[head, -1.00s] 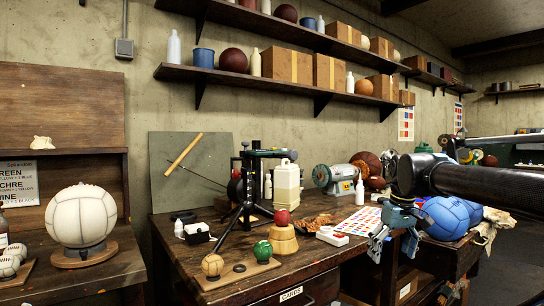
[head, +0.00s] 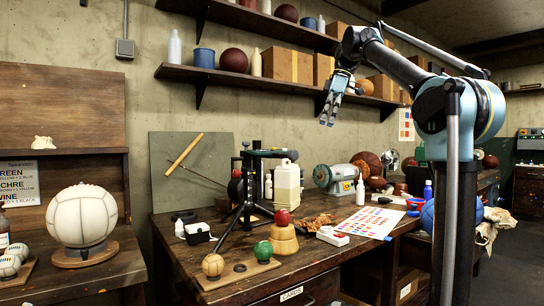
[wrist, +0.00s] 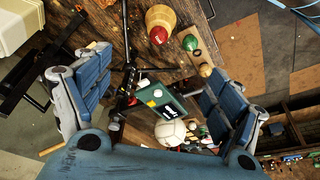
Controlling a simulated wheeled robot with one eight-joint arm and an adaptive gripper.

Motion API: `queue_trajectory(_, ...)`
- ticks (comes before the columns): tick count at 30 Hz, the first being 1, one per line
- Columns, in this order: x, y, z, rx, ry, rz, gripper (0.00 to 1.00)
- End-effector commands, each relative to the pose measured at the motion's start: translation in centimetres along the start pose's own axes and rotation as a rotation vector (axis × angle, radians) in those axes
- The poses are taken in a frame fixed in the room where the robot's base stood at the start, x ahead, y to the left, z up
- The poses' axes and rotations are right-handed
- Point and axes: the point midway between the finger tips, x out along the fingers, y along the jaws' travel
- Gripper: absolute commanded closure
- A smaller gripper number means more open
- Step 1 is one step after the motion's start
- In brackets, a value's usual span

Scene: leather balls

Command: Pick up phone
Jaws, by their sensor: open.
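A black tripod (head: 246,196) stands on the wooden workbench. A flat dark device with a green edge (head: 272,153) lies level on its top and looks like the phone, though I cannot be sure. In the wrist view a flat green-faced thing with white and yellow marks (wrist: 165,100), apparently the same device, shows between my fingers, farther off. My gripper (head: 329,112) is open and empty, in the air above and to the right of the tripod, fingers pointing down. Both blue fingers show spread wide in the wrist view, touching nothing.
A white jug (head: 287,187) stands close behind the tripod. A red ball (head: 282,217) on a wooden stand, a green ball (head: 263,250) and a bench grinder (head: 338,178) are nearby. A loaded shelf (head: 255,78) runs along the wall behind my gripper.

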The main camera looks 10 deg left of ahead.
Motion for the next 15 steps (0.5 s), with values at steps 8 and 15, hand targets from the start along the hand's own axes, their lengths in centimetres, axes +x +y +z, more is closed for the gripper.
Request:
queue_trajectory(8, -3.4, 1.2, -7.1, -0.315, 0.056, -0.056, 0.14)
queue_trajectory(15, -4.3, 0.9, -10.3, -0.492, 0.094, -0.083, 0.14)
